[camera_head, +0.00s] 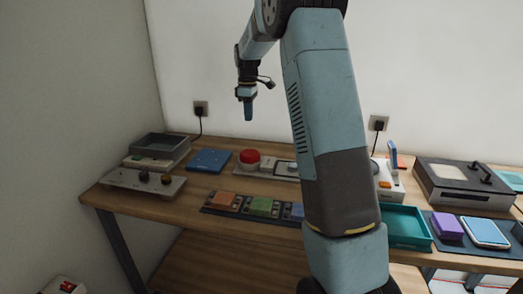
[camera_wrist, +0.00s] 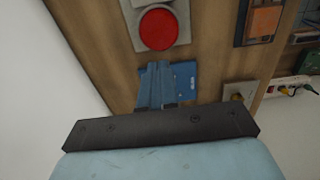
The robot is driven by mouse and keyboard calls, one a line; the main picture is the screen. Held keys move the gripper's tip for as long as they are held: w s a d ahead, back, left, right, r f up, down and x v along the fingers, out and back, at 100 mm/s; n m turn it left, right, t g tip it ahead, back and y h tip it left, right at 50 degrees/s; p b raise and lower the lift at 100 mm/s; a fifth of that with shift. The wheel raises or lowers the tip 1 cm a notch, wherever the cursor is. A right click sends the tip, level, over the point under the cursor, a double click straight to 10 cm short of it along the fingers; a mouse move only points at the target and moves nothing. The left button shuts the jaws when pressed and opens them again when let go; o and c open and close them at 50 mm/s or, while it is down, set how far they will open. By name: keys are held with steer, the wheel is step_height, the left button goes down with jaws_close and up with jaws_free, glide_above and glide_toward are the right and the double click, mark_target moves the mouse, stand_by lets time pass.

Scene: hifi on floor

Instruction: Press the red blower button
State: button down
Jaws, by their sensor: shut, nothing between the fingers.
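The red button (camera_head: 249,156) is a large round dome on a light grey plate (camera_head: 244,168), on the wooden table left of centre in the head view. In the wrist view the red button (camera_wrist: 158,29) shows at the top, beyond the fingertips and apart from them. My gripper (camera_head: 248,113) hangs above the table, pointing down, over the area of the button and the blue pad. In the wrist view my gripper (camera_wrist: 156,68) has its fingers together with nothing between them. My arm hides part of the table's middle in the head view.
A blue pad (camera_head: 209,160) lies left of the button, with a grey bin (camera_head: 160,146) beyond it. A knob panel (camera_head: 143,181) is at the table's left end. Coloured blocks (camera_head: 262,206) sit in front. A teal tray (camera_head: 404,226) and purple box (camera_head: 446,226) are at right.

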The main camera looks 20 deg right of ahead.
mark_target(250, 153)
steer(key=shift+f, duration=0.1)
step_height(250, 153, down, 14)
steer(key=shift+r, duration=0.1)
stand_by(0.7)
steer(key=shift+s+f, duration=0.1)
steer(key=shift+f, duration=0.95)
step_height(250, 153, up, 14)
steer(key=shift+r, duration=0.15)
stand_by(0.8)
